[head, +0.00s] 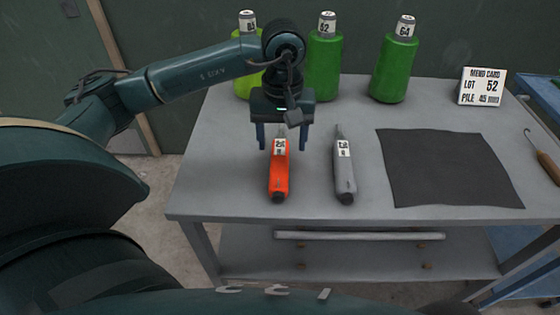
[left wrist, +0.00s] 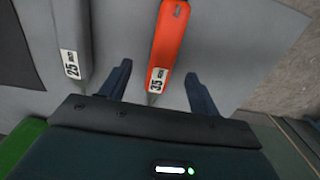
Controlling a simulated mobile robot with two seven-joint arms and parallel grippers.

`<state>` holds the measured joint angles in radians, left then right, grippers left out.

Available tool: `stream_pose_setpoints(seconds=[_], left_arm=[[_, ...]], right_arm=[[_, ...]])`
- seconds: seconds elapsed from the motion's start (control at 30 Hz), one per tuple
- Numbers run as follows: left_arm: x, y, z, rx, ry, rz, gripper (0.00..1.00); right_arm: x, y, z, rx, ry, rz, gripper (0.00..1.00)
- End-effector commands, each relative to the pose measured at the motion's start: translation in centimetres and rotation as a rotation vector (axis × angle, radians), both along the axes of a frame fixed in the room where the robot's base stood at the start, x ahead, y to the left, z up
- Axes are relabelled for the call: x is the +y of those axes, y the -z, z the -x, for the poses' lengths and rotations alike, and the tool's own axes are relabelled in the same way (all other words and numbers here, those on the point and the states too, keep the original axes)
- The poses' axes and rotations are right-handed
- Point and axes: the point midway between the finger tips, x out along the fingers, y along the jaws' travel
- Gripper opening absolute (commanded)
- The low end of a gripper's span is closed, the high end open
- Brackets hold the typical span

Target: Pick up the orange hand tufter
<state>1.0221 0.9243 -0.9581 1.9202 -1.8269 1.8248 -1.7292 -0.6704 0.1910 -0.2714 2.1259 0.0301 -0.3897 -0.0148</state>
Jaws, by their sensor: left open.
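The orange hand tufter (head: 279,178) lies on the grey table (head: 235,199), its dark end toward me and its white label (head: 280,146) toward the back. My left gripper (head: 283,145) is open above the label end of the tufter, pointing down. In the left wrist view the orange tufter (left wrist: 167,45) lies between the two spread fingers (left wrist: 160,88), with a gap on both sides. Its label there reads 35. My right gripper is not in view.
A grey hand tufter (head: 344,178) lies close to the right of the orange one. A dark mat (head: 445,168) is further right. Green cones (head: 323,68) stand at the back, beside a card (head: 482,87) reading LOT 52. A hooked tool (head: 549,166) lies at right.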

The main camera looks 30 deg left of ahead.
Motion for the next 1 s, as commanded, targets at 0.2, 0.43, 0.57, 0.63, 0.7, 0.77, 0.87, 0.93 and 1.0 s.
stream_pose_setpoints(seconds=[0.2, 0.43, 0.57, 0.63, 0.7, 0.77, 0.87, 0.93, 1.0], left_arm=[[0.0, 1.7, 0.0, 0.0, -0.001, 0.002, 0.62], [0.8, 4.7, 0.0, 0.005, -0.002, 0.001, 0.62], [0.7, 6.3, -0.1, 0.002, -0.001, 0.003, 0.62], [0.7, 6.7, -0.1, 0.001, 0.0, 0.003, 0.62], [0.7, 6.8, -0.1, -0.001, 0.0, 0.003, 0.62], [0.7, 6.8, -0.2, -0.002, 0.0, 0.003, 0.62], [0.7, 6.8, -0.1, -0.001, 0.0, 0.003, 0.61], [0.7, 6.8, -0.1, -0.001, 0.0, 0.003, 0.55], [0.7, 6.8, -0.1, -0.001, 0.0, 0.003, 0.5]], right_arm=[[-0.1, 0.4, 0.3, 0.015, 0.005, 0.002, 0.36], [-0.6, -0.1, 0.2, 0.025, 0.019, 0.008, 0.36], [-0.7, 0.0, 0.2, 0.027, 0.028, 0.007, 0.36], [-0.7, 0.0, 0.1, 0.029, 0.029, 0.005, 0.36], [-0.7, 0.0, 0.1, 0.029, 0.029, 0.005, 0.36], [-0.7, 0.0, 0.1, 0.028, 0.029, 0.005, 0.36], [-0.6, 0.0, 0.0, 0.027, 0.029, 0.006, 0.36], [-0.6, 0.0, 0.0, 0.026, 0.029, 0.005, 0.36], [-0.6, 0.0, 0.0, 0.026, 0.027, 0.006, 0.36]])
